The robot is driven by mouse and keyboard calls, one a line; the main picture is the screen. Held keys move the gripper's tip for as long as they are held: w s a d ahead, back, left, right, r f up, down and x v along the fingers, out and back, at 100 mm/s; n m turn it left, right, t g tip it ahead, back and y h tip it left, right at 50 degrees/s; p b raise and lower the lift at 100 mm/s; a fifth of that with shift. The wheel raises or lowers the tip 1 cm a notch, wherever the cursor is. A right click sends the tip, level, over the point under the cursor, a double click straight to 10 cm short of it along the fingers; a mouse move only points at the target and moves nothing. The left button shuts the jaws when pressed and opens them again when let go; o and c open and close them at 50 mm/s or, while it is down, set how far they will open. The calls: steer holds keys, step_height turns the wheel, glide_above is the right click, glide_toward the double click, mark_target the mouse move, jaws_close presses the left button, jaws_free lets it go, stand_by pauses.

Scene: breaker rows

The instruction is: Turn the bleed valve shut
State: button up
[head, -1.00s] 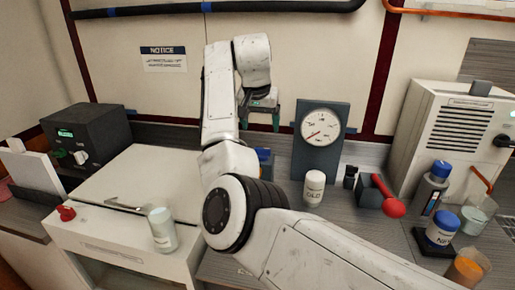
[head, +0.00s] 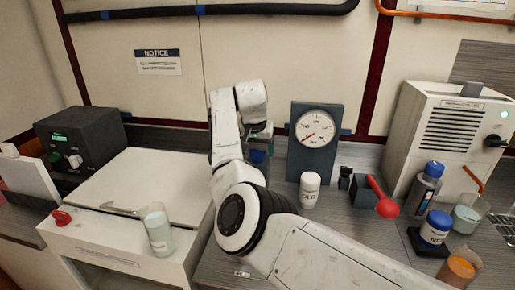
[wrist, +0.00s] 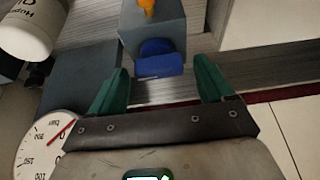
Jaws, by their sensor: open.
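No label marks the bleed valve. In the wrist view a grey block (wrist: 155,22) with a blue round part (wrist: 158,60) on its near side and an orange piece (wrist: 147,6) on top lies ahead of my open, empty gripper (wrist: 160,78). The blue part is between the fingertips in the picture; I cannot tell whether they touch it. In the head view my gripper (head: 261,135) is left of the gauge, and my arm hides most of that block. A red-knobbed lever (head: 382,200) on another dark block is right of the gauge.
The gauge panel (head: 328,165) stands close to the right of my gripper. A white jar (head: 310,189) stands in front of it. A glass (head: 158,232) and a red knob (head: 61,218) are on the white unit at left. Bottles crowd the right side.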

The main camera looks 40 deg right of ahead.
steer(key=shift+c, duration=0.3)
steer(key=c, duration=1)
